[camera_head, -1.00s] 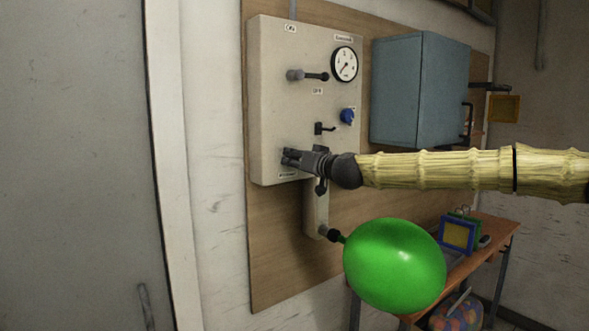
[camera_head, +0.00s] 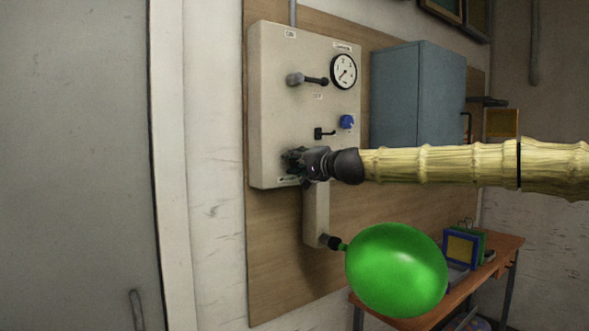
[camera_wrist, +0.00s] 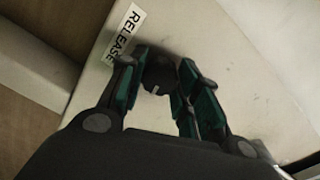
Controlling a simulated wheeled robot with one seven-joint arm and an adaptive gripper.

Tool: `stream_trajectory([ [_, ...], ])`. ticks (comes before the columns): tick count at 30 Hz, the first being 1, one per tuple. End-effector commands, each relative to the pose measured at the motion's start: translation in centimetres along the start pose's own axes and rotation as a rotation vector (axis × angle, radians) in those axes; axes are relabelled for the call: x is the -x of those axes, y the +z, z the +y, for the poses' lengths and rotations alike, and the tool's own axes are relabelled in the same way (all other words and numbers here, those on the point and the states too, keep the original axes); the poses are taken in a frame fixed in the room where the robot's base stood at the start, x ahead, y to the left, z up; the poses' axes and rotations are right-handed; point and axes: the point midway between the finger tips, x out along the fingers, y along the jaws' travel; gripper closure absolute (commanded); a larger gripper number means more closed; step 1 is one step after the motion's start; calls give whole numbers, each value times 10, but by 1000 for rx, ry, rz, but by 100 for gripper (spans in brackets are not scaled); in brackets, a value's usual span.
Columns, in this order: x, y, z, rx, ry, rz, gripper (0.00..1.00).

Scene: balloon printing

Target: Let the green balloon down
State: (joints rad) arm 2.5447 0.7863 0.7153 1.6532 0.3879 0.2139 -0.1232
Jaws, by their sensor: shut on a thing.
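The green balloon (camera_head: 396,270) is inflated and hangs on the black nozzle (camera_head: 335,243) below the grey control box (camera_head: 268,105). My gripper (camera_head: 292,160) is at the lower left of the box front. In the wrist view my gripper (camera_wrist: 160,75) is shut on a dark round knob (camera_wrist: 158,74) with a light mark on it. A label reading RELEASE (camera_wrist: 124,34) is beside the knob. In the head view my gripper hides the knob.
The box also bears a gauge (camera_head: 344,71), a lever (camera_head: 307,80), a blue knob (camera_head: 347,121) and a small black handle (camera_head: 324,133). A blue-grey cabinet (camera_head: 417,95) hangs to the right. A table (camera_head: 500,262) with small frames stands below right.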

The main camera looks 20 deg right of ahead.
Motion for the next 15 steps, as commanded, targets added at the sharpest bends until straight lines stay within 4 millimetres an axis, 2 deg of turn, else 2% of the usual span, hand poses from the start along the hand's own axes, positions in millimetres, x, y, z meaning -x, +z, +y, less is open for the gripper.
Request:
stream_trajectory([
  [6, 0, -3, 0, -129, -3, 2, 92],
  [15, 0, -4, -1, -215, -4, -2, 92],
])
